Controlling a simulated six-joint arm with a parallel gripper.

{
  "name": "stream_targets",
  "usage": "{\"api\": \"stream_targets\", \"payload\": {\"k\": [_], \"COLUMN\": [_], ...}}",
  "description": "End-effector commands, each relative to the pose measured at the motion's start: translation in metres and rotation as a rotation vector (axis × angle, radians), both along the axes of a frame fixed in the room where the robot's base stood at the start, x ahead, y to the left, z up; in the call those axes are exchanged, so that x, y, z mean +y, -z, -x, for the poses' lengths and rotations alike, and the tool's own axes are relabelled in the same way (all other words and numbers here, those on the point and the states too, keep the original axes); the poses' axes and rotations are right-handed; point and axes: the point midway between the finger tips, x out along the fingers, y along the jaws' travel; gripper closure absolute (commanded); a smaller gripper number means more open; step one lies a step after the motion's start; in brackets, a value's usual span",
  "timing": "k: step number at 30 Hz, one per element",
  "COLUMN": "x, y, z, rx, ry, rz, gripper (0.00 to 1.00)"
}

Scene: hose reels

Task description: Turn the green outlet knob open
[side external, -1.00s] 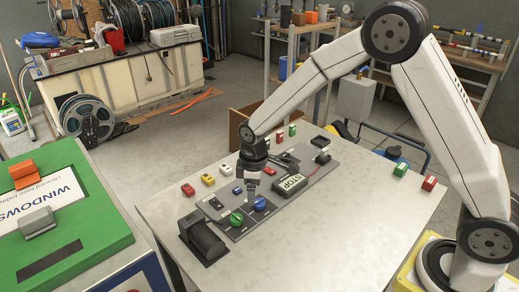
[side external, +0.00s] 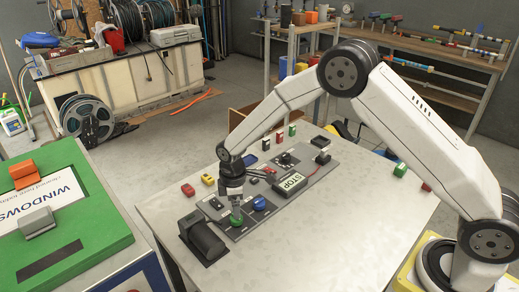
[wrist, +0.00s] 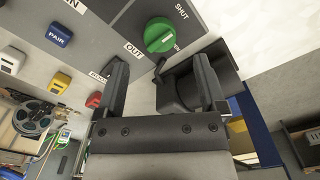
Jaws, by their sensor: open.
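The green outlet knob (side external: 236,220) is a round dial on the grey panel (side external: 225,232). In the wrist view the green knob (wrist: 159,34) has a pale mark across its face. The word SHUT is printed above it, OUT is at its lower left, and a small, partly hidden label is at its lower right. My gripper (side external: 236,209) points down just above the knob in the side view. In the wrist view my gripper (wrist: 162,65) is open and empty, with its fingers apart and the knob beyond the tips. I cannot tell whether they touch it.
A blue knob (side external: 259,203) sits close to the right of the green one. The table's front right is clear.

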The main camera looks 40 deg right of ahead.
Motion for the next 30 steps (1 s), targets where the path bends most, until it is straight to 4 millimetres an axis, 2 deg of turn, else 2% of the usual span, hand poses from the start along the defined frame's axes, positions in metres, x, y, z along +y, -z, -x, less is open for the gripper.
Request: {"api": "stream_targets", "payload": {"k": [6, 12, 18, 26, 30], "x": [0.000, 0.000, 0.000, 0.000, 0.000], "y": [0.028, 0.046, 0.054, 0.054, 0.054], "z": [0.000, 0.000, 0.000, 0.000, 0.000], "rx": [0.002, 0.000, -0.002, -0.002, -0.001], "ry": [0.001, 0.001, 0.000, 0.001, 0.001], "rz": [0.000, 0.000, -0.001, -0.001, 0.000], "gripper": [0.10, 0.10, 0.10, 0.10, 0.54]}}
